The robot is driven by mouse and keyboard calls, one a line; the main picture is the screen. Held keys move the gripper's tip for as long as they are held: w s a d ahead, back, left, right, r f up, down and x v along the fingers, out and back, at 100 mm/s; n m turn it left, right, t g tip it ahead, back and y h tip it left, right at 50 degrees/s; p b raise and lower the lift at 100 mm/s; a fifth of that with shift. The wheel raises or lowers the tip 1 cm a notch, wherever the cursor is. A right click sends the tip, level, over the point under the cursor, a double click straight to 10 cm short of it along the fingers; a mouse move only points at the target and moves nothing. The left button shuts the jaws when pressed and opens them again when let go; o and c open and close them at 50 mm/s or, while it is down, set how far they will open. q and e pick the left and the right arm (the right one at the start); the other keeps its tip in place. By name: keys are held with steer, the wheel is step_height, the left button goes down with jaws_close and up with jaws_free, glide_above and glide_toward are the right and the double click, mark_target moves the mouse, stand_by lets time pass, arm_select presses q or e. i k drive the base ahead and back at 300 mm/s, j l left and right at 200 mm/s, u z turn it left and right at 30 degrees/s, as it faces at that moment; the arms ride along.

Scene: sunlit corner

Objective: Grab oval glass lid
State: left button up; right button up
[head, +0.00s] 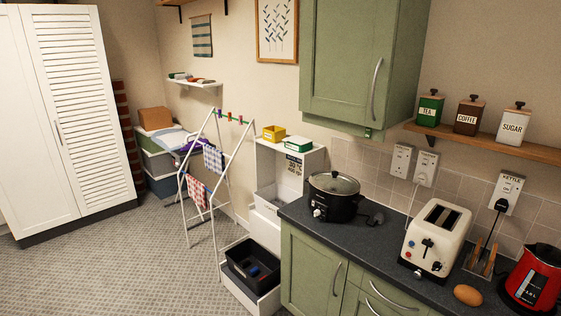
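The oval glass lid (334,183) sits on top of a black slow cooker (338,206). It is see-through with a pale rim and a dark knob in the middle. The cooker stands at the left end of the dark countertop, in the middle right of the head view. Neither of my grippers shows in the head view.
A cream toaster (437,238), a red kettle (535,278) and a brown egg-shaped thing (467,295) stand right of the cooker on the countertop (388,258). A green wall cupboard (352,65) hangs above. A drying rack (212,180) stands left. The tiled floor (100,265) is open.

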mark_target(334, 181)
steer(key=i+j+u, duration=0.15)
steer(key=i+u, duration=0.15)
steer(key=i, duration=0.7)
steer(key=i+l+u, duration=0.1)
steer(key=i+u, duration=0.2)
steer(key=i, duration=0.75)
steer(key=i+z, duration=0.2)
steer(key=z, duration=0.25)
steer(key=i+j+z, duration=0.15)
steer(key=z, duration=0.3)
steer(key=i+j+z, duration=0.2)
steer(key=z, duration=0.25)
steer(key=i+j+z, duration=0.2)
steer(key=z, duration=0.25)
steer(key=i+j+z, duration=0.1)
steer(key=j+z, duration=0.3)
steer(key=i+j+z, duration=0.15)
steer(key=z, duration=0.25)
steer(key=i+j+z, duration=0.15)
steer(key=z, duration=0.25)
steer(key=i+j+z, duration=0.1)
steer(key=j+z, duration=0.35)
steer(key=i+j+z, duration=0.1)
steer(key=z, duration=0.3)
